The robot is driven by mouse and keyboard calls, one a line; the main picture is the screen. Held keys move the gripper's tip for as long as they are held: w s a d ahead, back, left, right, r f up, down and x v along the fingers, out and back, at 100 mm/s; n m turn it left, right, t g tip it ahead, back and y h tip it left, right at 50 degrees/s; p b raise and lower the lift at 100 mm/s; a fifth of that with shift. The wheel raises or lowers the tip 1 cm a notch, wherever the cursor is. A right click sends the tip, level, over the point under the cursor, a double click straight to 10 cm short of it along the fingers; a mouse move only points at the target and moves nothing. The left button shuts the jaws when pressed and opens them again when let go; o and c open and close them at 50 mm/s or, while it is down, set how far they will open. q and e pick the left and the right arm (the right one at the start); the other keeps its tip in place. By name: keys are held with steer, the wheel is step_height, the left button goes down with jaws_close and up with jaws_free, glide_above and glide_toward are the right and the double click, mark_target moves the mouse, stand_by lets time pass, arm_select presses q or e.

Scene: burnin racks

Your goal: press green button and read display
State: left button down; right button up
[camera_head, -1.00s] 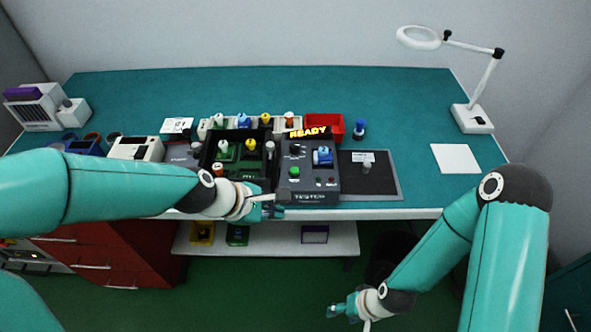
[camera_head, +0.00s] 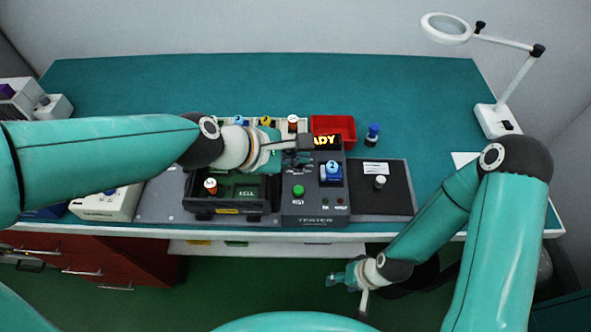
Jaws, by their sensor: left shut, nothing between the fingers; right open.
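The tester (camera_head: 313,214) is a dark grey box near the front edge of the bench. Its green button (camera_head: 298,191) shows on the top face. Its display (camera_head: 325,141) has yellow lettering; only "ADY" shows, the rest is hidden behind my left gripper. A blue-topped part marked 2 (camera_head: 331,169) sits in the tester's socket. My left gripper (camera_head: 304,143) is shut and empty, over the back of the tester, behind the green button in the picture. My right gripper (camera_head: 338,279) is open and empty, low in front of the bench.
A dark mat (camera_head: 395,200) with a grey-topped part lies to the right. A red bin (camera_head: 335,125), a blue-capped part (camera_head: 372,134) and a lamp (camera_head: 492,92) stand behind.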

arm_select(q)
steer(key=shift+s+r, duration=0.1)
steer(key=shift+r, duration=0.05)
steer(key=b, duration=0.8)
glide_above(296, 191)
step_height(296, 191, down, 8)
steer(key=shift+r, duration=0.2)
steer(key=shift+f+b, duration=0.4)
steer(key=shift+f, duration=0.25)
stand_by(0.6)
steer(key=shift+f, duration=0.35)
